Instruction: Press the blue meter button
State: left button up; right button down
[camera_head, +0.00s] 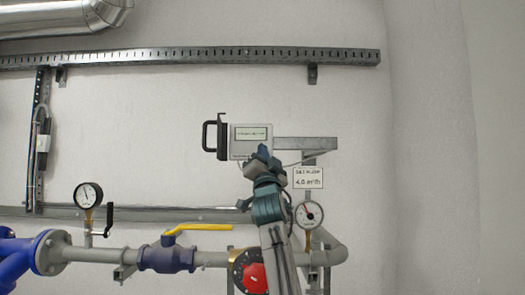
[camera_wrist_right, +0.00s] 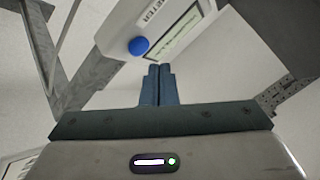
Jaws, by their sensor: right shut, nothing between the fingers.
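The meter (camera_head: 236,145) is a light box with a display and a black handle on its left, mounted on the wall bracket in the head view. Its blue button is hidden there behind my right gripper (camera_head: 262,152). In the right wrist view the round blue button (camera_wrist_right: 138,46) shows on the meter's face (camera_wrist_right: 115,38), beside the display. My right gripper (camera_wrist_right: 158,68) is shut and empty. Its fingertips appear just right of and below the button in that view; no contact shows, and the exact gap cannot be told. My left gripper is not in view.
A grey bracket (camera_head: 305,143) carries the meter. Below are a round gauge (camera_head: 309,214), a label (camera_head: 308,178), a yellow valve lever (camera_head: 200,227) and a red-faced part (camera_head: 254,278). Another gauge (camera_head: 88,195) stands left. The wall right of the bracket is clear.

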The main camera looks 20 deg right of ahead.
jog(key=shift+s+a, duration=0.3)
jog(key=shift+s, duration=0.7)
jog(key=shift+s+a, duration=0.3)
jog(key=shift+s, duration=0.65)
